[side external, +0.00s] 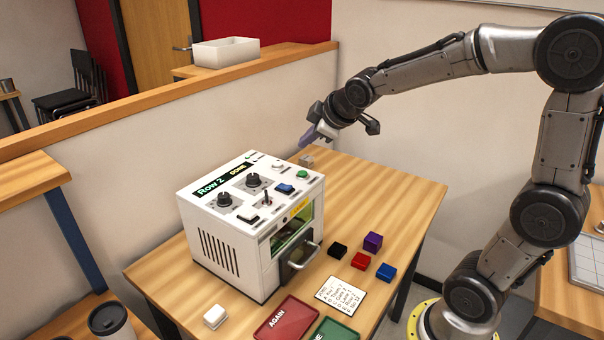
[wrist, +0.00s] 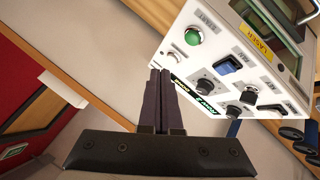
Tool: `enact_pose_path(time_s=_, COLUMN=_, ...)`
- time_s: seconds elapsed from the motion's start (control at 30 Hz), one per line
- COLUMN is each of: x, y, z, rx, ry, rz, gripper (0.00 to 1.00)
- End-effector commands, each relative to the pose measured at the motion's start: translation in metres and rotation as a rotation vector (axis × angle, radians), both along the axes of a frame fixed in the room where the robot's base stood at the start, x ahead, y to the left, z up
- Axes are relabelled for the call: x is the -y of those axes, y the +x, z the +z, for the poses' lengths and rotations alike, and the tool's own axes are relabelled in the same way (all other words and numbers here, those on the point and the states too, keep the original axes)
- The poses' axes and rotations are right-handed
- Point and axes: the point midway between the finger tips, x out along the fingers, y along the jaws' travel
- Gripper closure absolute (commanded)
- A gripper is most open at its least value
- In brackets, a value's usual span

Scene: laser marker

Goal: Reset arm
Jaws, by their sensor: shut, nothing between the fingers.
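My gripper (side external: 305,139) is raised in the air behind and above the far right of the machine, its fingers pointing down and left. In the wrist view my gripper (wrist: 160,74) has its two dark fingers together with nothing between them. The white laser marker (side external: 222,246) stands on the table, and its display reads "Row 2" and "DONE". Its top carries knobs, a lever and coloured buttons; the green button (wrist: 194,37) shows in the wrist view. The fingers are apart from the machine in the side view.
Black (side external: 338,250), purple (side external: 373,243), red (side external: 360,261) and blue (side external: 386,272) blocks lie right of the machine. A printed card (side external: 341,295), a red "AGAIN" tray (side external: 284,319) and a green tray (side external: 334,331) are in front. A white block (side external: 215,317) sits front left.

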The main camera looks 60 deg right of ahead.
Motion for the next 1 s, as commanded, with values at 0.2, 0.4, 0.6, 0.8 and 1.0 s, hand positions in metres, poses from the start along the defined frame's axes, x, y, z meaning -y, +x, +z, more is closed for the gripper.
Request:
enact_pose_path(time_s=0.2, x=-0.024, y=-0.011, z=0.035, rx=0.08, ry=-0.012, rz=0.049, gripper=1.0)
enact_pose_path(time_s=0.4, x=-0.074, y=-0.1, z=0.051, rx=0.098, ry=0.13, rz=0.028, gripper=1.0)
enact_pose_path(time_s=0.6, x=-0.104, y=-0.201, z=0.005, rx=-0.047, ry=0.374, rz=-0.127, gripper=1.0)
enact_pose_path(time_s=0.8, x=-0.111, y=-0.244, z=-0.032, rx=-0.204, ry=0.495, rz=-0.291, gripper=1.0)
enact_pose_path(time_s=1.0, x=-0.111, y=-0.246, z=-0.033, rx=-0.213, ry=0.512, rz=-0.32, gripper=1.0)
